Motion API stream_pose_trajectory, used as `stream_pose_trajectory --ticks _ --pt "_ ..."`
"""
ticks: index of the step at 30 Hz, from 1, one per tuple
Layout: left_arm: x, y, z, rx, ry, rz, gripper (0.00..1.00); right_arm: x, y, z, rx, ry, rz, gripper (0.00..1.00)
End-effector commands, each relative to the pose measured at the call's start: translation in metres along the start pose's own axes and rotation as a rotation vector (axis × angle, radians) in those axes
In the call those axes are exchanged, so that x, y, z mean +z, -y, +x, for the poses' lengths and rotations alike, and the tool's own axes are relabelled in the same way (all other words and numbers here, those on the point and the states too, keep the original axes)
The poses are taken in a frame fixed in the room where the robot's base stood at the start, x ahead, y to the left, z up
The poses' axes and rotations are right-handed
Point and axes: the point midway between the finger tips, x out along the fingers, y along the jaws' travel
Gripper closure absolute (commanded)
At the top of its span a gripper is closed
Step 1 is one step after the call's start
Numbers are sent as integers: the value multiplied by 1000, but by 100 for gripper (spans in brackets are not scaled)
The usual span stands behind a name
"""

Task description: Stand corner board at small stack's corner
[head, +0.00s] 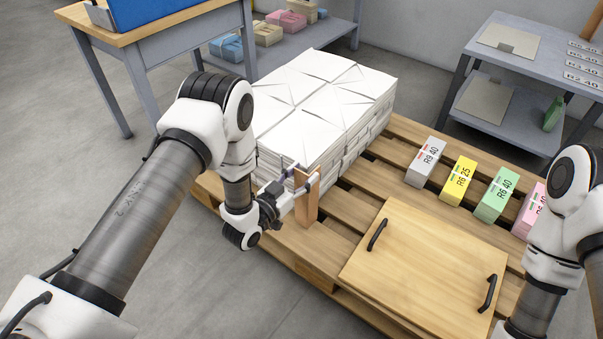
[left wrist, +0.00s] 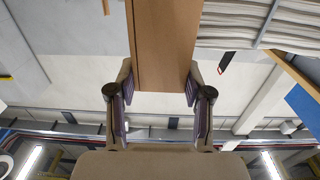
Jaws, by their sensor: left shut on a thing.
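The corner board (head: 307,198) is a brown upright piece at the front corner of the small stack (head: 322,100) of white folded papers on the pallet. My left gripper (head: 292,196) is shut on the corner board from its left side. In the left wrist view the board (left wrist: 165,45) sits between the two fingers (left wrist: 162,86), and the stack's layered edge (left wrist: 262,24) lies to its right. The board looks close to the stack; I cannot tell whether it touches. My right gripper is out of view; only its arm shows at the right.
A wooden board with two black handles (head: 425,262) lies on the wooden pallet (head: 383,165). Grey, yellow (head: 458,180), green (head: 497,198) and pink bundles lie behind it. A grey shelf table (head: 510,60) stands back right, a wood-topped workbench (head: 130,30) back left. Floor at lower left is clear.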

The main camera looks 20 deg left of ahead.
Motion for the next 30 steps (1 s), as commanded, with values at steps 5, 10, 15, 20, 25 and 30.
stream_pose_trajectory --ticks 5,10,15,20,25,30 --pt "0 0 0 0 -1 0 100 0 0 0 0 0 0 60" --pt "2 0 0 0 -1 0 100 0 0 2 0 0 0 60" --pt "6 0 0 0 -1 0 100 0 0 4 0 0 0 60" --pt "9 0 0 0 -1 0 100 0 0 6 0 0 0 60" --pt "11 0 0 0 -1 0 43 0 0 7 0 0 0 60" --pt "11 0 0 0 -1 0 21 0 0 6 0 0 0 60"
